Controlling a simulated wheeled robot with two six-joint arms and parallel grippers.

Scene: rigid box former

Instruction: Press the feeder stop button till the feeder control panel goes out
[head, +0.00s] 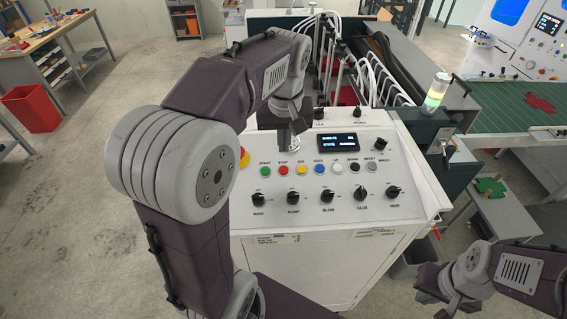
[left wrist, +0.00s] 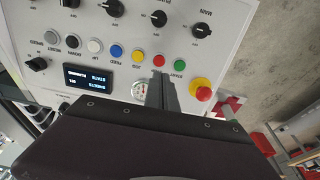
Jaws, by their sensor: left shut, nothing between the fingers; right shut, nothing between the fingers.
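The feeder control panel (head: 307,204) is a white sloped console. Its small display (head: 338,142) is lit with text, and it also shows lit in the left wrist view (left wrist: 90,78). The red stop button (head: 283,170) sits between the green start button (head: 265,171) and a yellow one. In the left wrist view the red button (left wrist: 159,60) is just beyond my fingertips. My left gripper (head: 284,146) is shut and empty, pointing down close to the red button; I see no contact. My right gripper (head: 453,303) is shut and empty, away from the panel at lower right.
A red emergency knob on yellow (left wrist: 201,90) is beside my left gripper, partly hidden by my arm in the head view. Black rotary knobs (head: 293,197) line the lower panel. A signal lamp (head: 436,91) glows at the panel's right. A red bin (head: 33,107) stands far left.

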